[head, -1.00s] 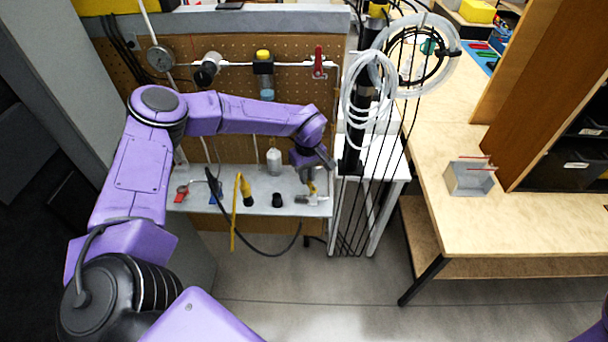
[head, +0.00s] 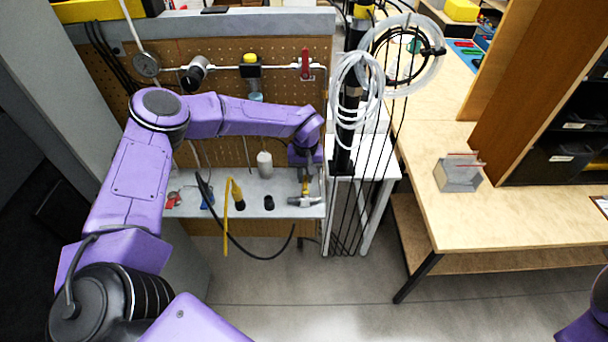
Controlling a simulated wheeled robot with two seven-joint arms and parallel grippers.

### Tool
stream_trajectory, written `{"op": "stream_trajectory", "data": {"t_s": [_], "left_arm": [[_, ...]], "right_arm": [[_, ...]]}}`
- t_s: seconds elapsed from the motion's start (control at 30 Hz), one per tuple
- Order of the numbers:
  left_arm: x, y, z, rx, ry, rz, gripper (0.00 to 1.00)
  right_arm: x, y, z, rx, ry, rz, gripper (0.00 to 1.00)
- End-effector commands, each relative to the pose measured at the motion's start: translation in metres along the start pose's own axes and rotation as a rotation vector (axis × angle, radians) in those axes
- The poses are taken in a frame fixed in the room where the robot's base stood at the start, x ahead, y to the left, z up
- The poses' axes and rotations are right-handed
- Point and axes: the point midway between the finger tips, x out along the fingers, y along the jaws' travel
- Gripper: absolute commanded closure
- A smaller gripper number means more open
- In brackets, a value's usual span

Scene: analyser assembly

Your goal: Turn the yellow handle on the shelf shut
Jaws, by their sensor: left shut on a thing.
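The yellow handle (head: 306,187) sits on a silver valve (head: 302,201) at the right end of the grey shelf (head: 180,209). My left gripper (head: 306,180) comes down on it from above and is shut on the handle. The wrist and fingers hide the handle's upper part, so its exact angle is hard to tell. My right gripper is out of view; only a purple part of that arm shows at the lower right.
A white bottle (head: 265,165), a black cap (head: 269,202), a yellow hook-shaped piece (head: 228,215) and a red-handled valve (head: 173,198) are on the shelf's left and middle. Black cables and coiled white tubing (head: 356,88) hang just right. A wooden bench (head: 470,225) stands farther right.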

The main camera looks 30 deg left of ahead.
Motion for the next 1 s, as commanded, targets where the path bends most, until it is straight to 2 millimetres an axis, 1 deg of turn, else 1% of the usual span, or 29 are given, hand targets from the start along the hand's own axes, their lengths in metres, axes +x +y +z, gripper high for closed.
{"op": "stream_trajectory", "data": {"t_s": [0.37, 0.4, 0.43, 0.47, 0.7, 0.8, 0.87, 0.93, 0.97, 1.0], "left_arm": [[-0.001, 0.001, 0.0, 0.007, 0.002, 0.001, 1.0], [-0.001, 0.001, 0.0, 0.007, 0.002, 0.001, 0.7], [-0.001, 0.001, 0.0, 0.006, 0.002, 0.001, 0.6], [-0.001, 0.001, 0.0, 0.006, 0.002, 0.001, 0.57], [0.0, 0.0, 0.0, 0.005, 0.001, 0.0, 0.57], [-0.004, 0.001, -0.001, 0.005, 0.003, 0.002, 0.57], [-0.011, 0.001, -0.001, 0.006, 0.004, 0.003, 0.57], [-0.025, 0.001, -0.001, 0.005, 0.008, 0.006, 0.57], [-0.034, 0.001, 0.003, 0.007, 0.006, 0.006, 0.57], [-0.044, 0.001, 0.011, 0.009, 0.005, 0.005, 0.57]], "right_arm": [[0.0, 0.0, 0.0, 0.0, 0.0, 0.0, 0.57], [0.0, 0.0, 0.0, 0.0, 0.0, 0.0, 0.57], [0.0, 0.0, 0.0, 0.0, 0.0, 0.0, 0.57], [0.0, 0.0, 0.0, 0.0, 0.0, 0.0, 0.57], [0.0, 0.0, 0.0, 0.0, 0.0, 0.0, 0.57], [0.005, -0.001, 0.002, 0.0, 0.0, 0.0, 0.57], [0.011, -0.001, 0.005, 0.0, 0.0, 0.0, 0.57], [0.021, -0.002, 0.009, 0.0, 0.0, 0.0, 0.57], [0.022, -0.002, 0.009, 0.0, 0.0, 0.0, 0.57], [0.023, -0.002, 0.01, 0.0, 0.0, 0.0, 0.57]]}}
